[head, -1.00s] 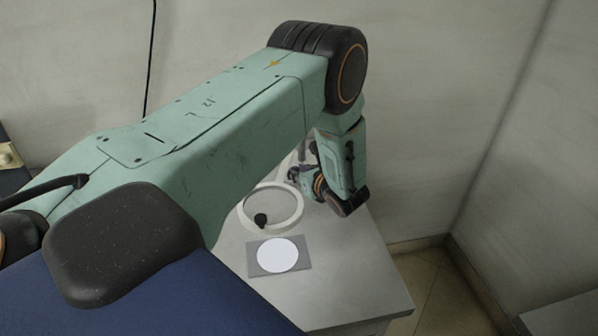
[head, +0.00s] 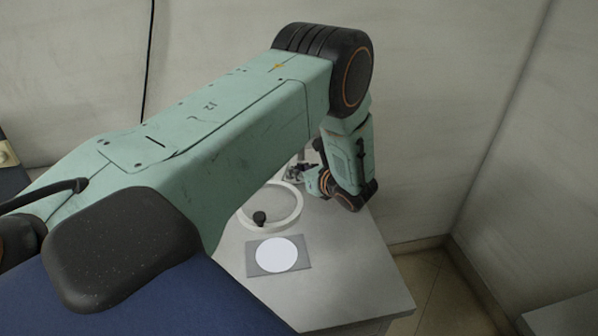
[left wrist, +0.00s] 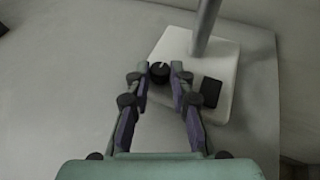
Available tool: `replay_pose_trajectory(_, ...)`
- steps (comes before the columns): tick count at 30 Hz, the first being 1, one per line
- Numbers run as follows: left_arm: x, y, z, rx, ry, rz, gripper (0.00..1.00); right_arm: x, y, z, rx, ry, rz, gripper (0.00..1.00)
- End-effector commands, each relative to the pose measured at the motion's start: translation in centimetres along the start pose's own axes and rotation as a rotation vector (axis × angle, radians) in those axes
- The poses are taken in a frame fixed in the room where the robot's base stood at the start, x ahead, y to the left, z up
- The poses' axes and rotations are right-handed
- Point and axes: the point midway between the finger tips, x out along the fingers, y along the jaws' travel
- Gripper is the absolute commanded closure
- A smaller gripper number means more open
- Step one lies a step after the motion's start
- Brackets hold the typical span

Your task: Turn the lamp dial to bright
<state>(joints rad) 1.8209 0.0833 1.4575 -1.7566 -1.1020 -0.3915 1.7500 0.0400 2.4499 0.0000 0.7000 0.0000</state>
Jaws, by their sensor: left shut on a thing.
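The lamp dial (left wrist: 159,73) is a small round black knob with a pale pointer mark on its top, pointing toward the top of the left wrist view. It sits on the white lamp base (left wrist: 178,48), in front of the grey post (left wrist: 203,28). My left gripper (left wrist: 161,73) is shut on the dial, one fingertip on each side. My right gripper is not in view.
A dark rectangular piece (left wrist: 211,92) lies on the base just right of the fingers. The white ring has a black knob (head: 260,218) on it. A grey plate with a white disc (head: 277,254) lies on the grey table (head: 350,285). The table's right front is clear.

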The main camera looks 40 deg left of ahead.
Motion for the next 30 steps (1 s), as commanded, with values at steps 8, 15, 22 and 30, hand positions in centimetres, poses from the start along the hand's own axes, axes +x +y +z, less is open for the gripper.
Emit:
replay_pose_trajectory(8, 0.0, 0.0, 0.0, -0.001, 0.0, 0.0, 0.64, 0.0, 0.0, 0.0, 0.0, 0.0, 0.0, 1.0)
replay_pose_trajectory(15, 0.0, 0.0, 0.0, -0.001, 0.001, 0.0, 0.55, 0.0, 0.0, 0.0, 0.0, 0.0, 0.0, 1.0)
replay_pose_trajectory(22, -0.5, 0.0, 0.0, 0.0, 0.001, -0.002, 0.55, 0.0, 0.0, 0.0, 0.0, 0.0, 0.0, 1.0)
replay_pose_trajectory(30, -5.2, -0.1, 0.1, 0.002, -0.001, -0.006, 0.55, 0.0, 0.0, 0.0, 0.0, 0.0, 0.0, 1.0)
